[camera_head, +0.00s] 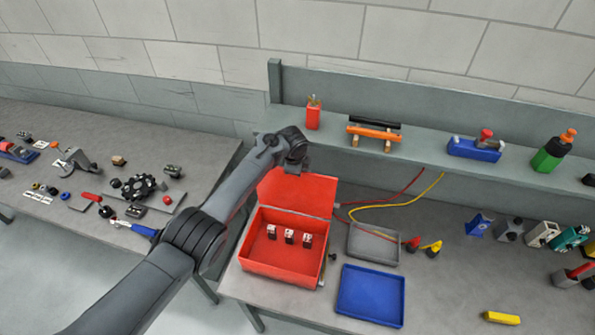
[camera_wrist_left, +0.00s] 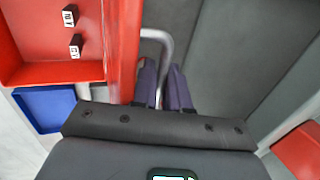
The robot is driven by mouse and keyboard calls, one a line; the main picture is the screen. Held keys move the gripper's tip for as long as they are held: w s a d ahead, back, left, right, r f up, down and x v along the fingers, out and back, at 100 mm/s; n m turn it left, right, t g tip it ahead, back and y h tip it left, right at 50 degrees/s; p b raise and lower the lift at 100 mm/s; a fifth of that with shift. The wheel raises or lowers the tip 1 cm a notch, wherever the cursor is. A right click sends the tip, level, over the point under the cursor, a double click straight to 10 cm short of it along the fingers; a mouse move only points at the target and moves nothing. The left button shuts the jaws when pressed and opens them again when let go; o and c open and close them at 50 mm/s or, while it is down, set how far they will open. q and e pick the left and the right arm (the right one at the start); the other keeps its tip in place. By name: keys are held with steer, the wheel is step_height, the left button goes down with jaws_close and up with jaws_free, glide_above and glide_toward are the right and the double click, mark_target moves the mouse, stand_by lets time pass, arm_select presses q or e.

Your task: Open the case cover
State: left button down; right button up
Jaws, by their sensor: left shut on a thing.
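The red case (camera_head: 268,269) stands on the grey bench with its inside exposed. Its red cover (camera_head: 298,192) is raised at the back of the case; in the left wrist view it appears as a red panel (camera_wrist_left: 122,45) beside the fingers. A grey handle (camera_wrist_left: 160,36) sticks out from the cover. My left gripper (camera_wrist_left: 161,88) is shut on this handle, with its two dark fingers around it. In the head view, my left arm reaches over the bench and its wrist hides the gripper and part of the cover's top edge. My right gripper is not in view.
Three small labelled blocks (camera_head: 289,236) sit inside the case. A grey tray (camera_head: 374,244) and a blue tray (camera_head: 370,296) lie to its right, with red and yellow cables (camera_head: 402,198) behind. A shelf (camera_head: 425,148) holding tools runs along the back.

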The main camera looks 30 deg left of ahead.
arm_select(q)
steer(key=c, duration=1.4)
jaws_free()
steer(key=shift+w+a+f+t, duration=0.15)
steer(key=shift+a+f, duration=0.05)
steer(key=shift+f, duration=0.3)
steer(key=shift+w+a+f+t, duration=0.15)
steer(key=shift+a+f, duration=0.05)
steer(key=shift+f, duration=0.25)
steer(key=shift+o, duration=0.4)
steer(key=shift+w+r, duration=0.15)
steer(key=shift+w, duration=0.1)
steer(key=shift+s, duration=0.1)
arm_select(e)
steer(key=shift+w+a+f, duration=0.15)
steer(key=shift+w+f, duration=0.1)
arm_select(q)
steer(key=w+p+v, duration=0.1)
steer(key=v, duration=1.2)
steer(key=shift+d+r+p, duration=0.2)
steer(key=shift+r+p, duration=0.05)
steer(key=shift+p, duration=0.05)
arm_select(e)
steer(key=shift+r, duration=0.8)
arm_select(q)
steer(key=shift+r, duration=0.1)
